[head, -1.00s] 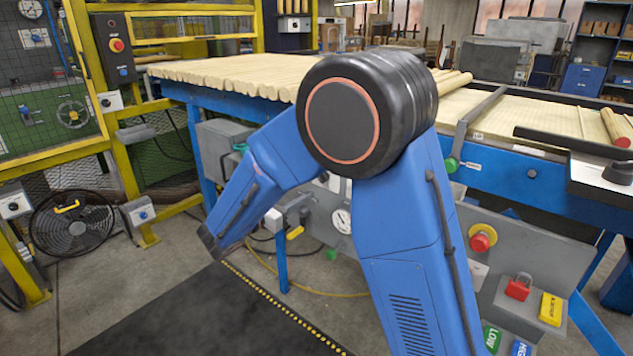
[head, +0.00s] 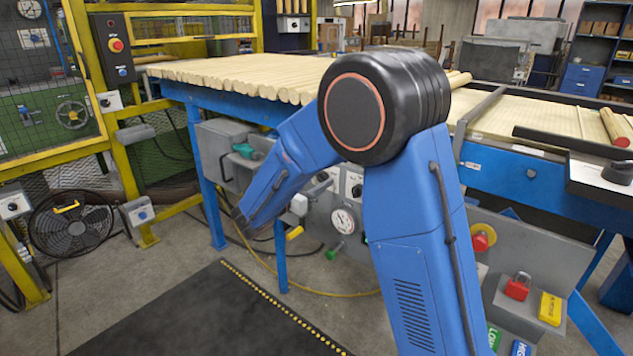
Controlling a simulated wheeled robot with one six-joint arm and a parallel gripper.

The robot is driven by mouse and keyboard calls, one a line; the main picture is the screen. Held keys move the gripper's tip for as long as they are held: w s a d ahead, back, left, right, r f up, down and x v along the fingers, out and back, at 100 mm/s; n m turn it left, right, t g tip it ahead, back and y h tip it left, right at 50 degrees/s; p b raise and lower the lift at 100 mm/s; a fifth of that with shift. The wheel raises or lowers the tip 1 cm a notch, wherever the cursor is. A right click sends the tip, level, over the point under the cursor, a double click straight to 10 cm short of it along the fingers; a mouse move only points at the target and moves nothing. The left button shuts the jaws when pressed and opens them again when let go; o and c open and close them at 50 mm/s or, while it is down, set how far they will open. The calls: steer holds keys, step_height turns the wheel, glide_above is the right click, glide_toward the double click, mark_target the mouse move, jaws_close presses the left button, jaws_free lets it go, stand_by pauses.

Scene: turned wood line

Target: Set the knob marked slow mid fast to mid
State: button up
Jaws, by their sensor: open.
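Two small white-plated dials sit side by side on the grey machine panel below the table, a left dial (head: 322,177) and a right dial (head: 354,185). Their lettering is too small to read, so I cannot tell which, if either, is marked slow mid fast. My blue forearm slants down to the left in front of the panel and ends in a dark part. My gripper cannot be made out; the arm hides part of the panel.
A pressure gauge (head: 343,220), a green handle (head: 334,251) and a yellow handle (head: 294,232) are near the dials. A fan (head: 71,225) stands left. The dark mat (head: 200,315) is clear.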

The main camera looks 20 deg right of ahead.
steer(key=c, duration=1.1)
steer(key=shift+o, duration=0.2)
steer(key=shift+m, duration=0.4)
steer(key=m, duration=0.5)
steer(key=shift+s, duration=0.1)
steer(key=m, duration=0.5)
steer(key=shift+f+m, duration=0.1)
steer(key=shift+m, duration=0.3)
steer(key=o, duration=1.1)
steer(key=shift+c, duration=0.2)
